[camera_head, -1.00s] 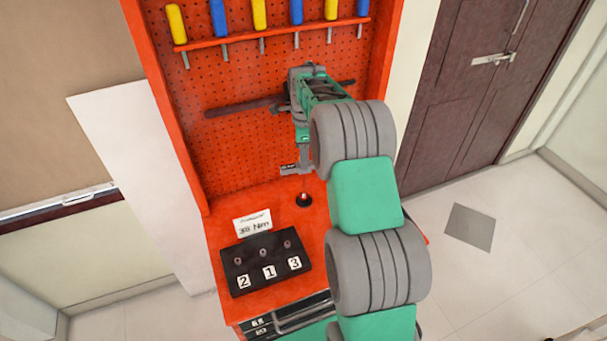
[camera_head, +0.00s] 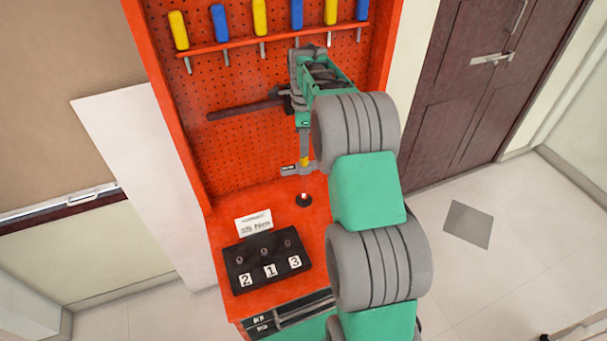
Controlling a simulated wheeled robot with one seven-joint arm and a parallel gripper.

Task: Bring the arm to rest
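My arm reaches away from the camera over the red workbench (camera_head: 222,226), toward the pegboard (camera_head: 205,90). Its far end bends downward, and my gripper (camera_head: 298,168) shows small there, above the bench top and in front of the board. The arm's own links hide part of it. Its fingers are too small to read as open or shut, and I cannot tell whether it holds anything. A small yellow patch shows just above it. A black round base (camera_head: 304,200) with a short pale-and-red post stands on the bench just below, apart from the gripper.
A black block (camera_head: 245,284) with bolts numbered 2, 1, 3 sits at the bench front, a card (camera_head: 253,222) behind it. A dark bar (camera_head: 240,109) lies across the pegboard beside my wrist. Yellow and blue-handled tools (camera_head: 260,16) hang above. Open floor (camera_head: 520,230) lies right.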

